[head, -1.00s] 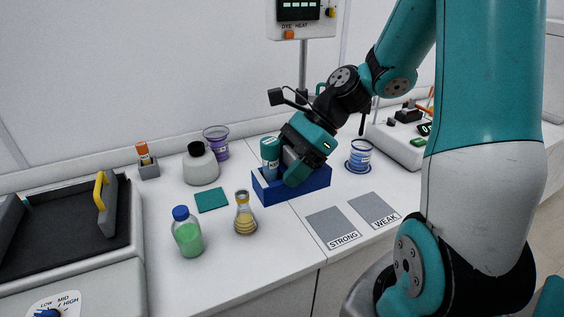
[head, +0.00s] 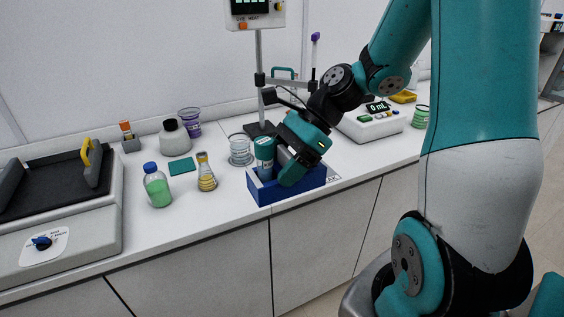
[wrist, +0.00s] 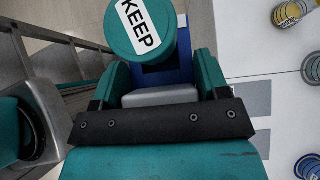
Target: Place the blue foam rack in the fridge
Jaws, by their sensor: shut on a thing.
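The blue foam rack (head: 292,191) is at the front edge of the white counter in the head view, with its lower front overlapping that edge. I cannot tell how far it is above the top. A teal-capped bottle (head: 264,155) stands in its left part; its cap, marked KEEP (wrist: 140,27), fills the top of the wrist view. My gripper (head: 292,172) reaches down into the rack's right part and is shut on the rack. A little of the rack's blue (wrist: 165,75) shows between the fingers in the wrist view. No fridge is in view.
Left of the rack stand a yellow flask (head: 206,177), a green bottle (head: 157,188) and a clear beaker (head: 240,151). Behind it is a stand (head: 260,85); right of it, a balance-like device (head: 372,123). Grey pads (wrist: 252,98) lie beside it. Floor (head: 430,225) is open at right.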

